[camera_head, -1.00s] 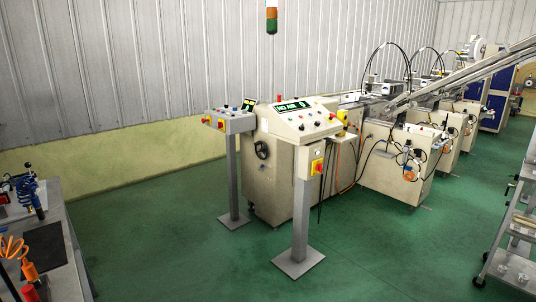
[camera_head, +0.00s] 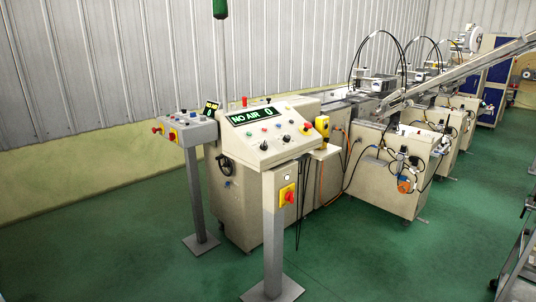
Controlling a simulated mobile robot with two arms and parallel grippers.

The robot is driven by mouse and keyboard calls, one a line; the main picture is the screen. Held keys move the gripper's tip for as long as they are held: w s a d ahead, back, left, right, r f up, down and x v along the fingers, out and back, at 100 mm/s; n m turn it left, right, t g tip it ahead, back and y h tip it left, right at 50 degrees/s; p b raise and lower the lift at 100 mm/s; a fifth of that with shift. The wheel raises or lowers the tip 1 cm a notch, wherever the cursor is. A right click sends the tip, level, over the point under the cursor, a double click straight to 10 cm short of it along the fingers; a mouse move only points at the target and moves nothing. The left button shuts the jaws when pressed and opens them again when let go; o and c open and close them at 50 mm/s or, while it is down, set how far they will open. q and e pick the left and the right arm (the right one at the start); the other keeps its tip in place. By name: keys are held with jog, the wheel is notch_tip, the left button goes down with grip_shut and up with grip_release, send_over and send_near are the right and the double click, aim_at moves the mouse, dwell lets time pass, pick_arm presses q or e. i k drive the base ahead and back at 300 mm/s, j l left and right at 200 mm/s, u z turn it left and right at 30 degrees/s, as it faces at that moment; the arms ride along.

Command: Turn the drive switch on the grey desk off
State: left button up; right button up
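The grey desk (camera_head: 200,133) is a small sloped control box on a grey post, left of the cream machine. Several small knobs and buttons sit on its top. On its front face are a yellow plate with a red knob (camera_head: 173,135) and a red button near the left end. I cannot tell which control is the drive switch or how it is set; labels are too small to read. Neither of my grippers is in view.
The cream console (camera_head: 270,150) beside the desk shows "NO AIR 0". A front post (camera_head: 273,230) carries a yellow-and-red switch (camera_head: 287,195). A rack (camera_head: 522,262) stands at the right edge. Green floor (camera_head: 110,235) is clear at front left.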

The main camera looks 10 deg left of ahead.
aim_at(172, 135)
jog(key=i+j+z, duration=0.1)
jog(key=i+j, duration=1.3)
